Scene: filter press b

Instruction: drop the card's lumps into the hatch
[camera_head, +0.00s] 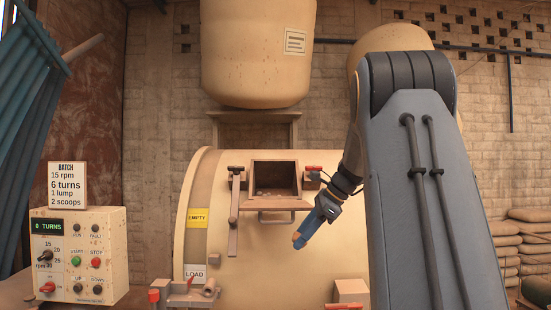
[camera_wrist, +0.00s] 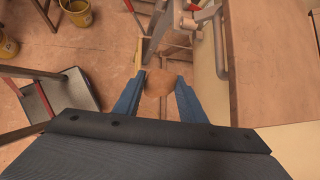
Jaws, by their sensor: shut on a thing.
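The batch card (camera_head: 67,185) at the left reads 15 rpm, 6 turns, 1 lump, 2 scoops. The hatch (camera_head: 275,205) is a square opening in the front of the big cream drum (camera_head: 330,230), and its inside shows. Some small greyish bits lie in it, too small to name. My gripper (camera_head: 299,239) is in front of the drum, below and to the right of the hatch, pointing down-left. In the wrist view its blue fingers are shut on a brown lump (camera_wrist: 160,83), held between the tips.
The control box (camera_head: 78,255) at the left shows 0 TURNS. Yellow buckets (camera_wrist: 76,12) and a grey pan (camera_wrist: 70,95) show in the wrist view. Sacks (camera_head: 530,228) are stacked at the right.

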